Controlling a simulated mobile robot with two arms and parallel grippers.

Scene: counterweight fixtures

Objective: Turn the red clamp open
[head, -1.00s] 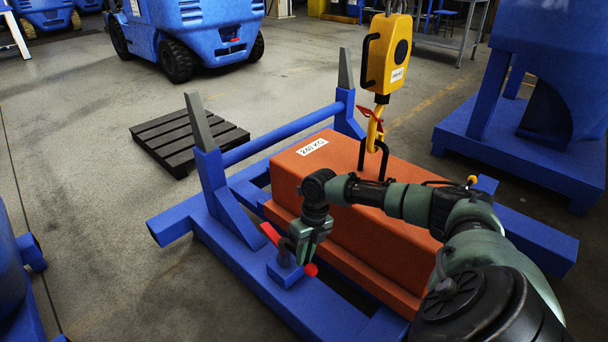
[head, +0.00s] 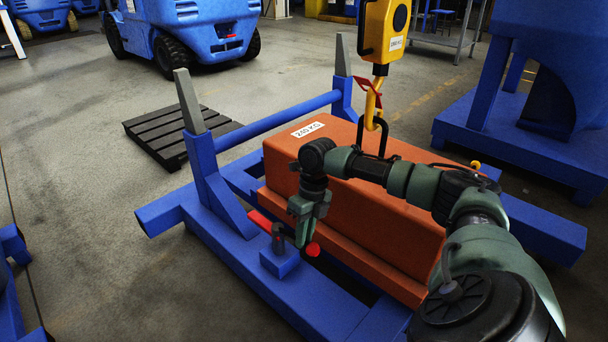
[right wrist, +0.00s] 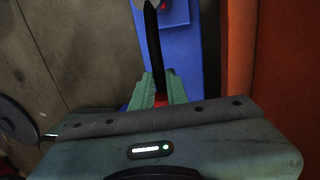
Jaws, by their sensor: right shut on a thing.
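The red clamp (head: 264,224) sits on a blue block (head: 279,262) on the near rail of the blue frame in the head view. Its flat red arm points up and left, and a rounded red end (head: 313,249) shows on the right side of my gripper. My right gripper (head: 303,238) reaches down at the clamp and is shut on it. In the right wrist view a small red part (right wrist: 160,100) shows between the green fingers; the rest of the grip is hidden. My left gripper is not in view.
A dark pallet (head: 178,135) lies behind; open floor is at left.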

